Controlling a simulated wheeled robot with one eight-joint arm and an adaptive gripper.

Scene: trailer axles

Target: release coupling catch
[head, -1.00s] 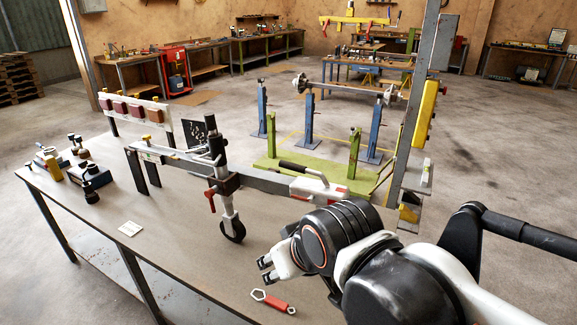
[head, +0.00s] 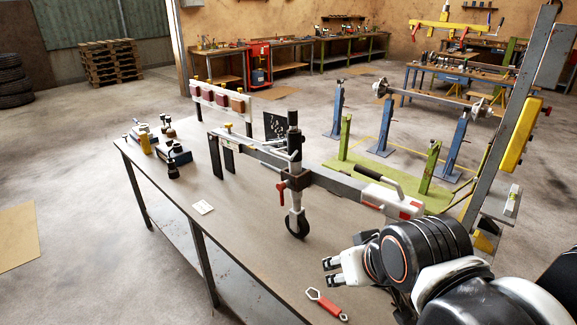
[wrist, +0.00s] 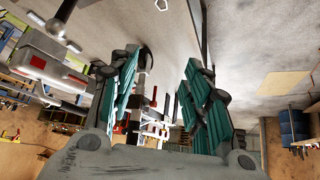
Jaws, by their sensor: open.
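The drawbar's coupling (head: 398,200) is a white and red housing with a black handle (head: 383,179) slanting above it, at the right end of the grey drawbar (head: 336,181) in the head view. My gripper (head: 331,272) is open and empty. It is low over the bench's front part, in front of the coupling and to its left, apart from it. In the wrist view the two teal-padded fingers (wrist: 158,68) are spread. A pale housing with red marks (wrist: 45,62), likely the coupling, lies left of them, outside the gap. The catch itself is too small to make out.
The jockey wheel (head: 297,225) stands under the drawbar, left of my gripper. A red-handled spanner (head: 327,305) lies on the bench (head: 240,240) just below it. A grey upright (head: 500,130) with a yellow block rises at the right. The bench's front left is mostly clear.

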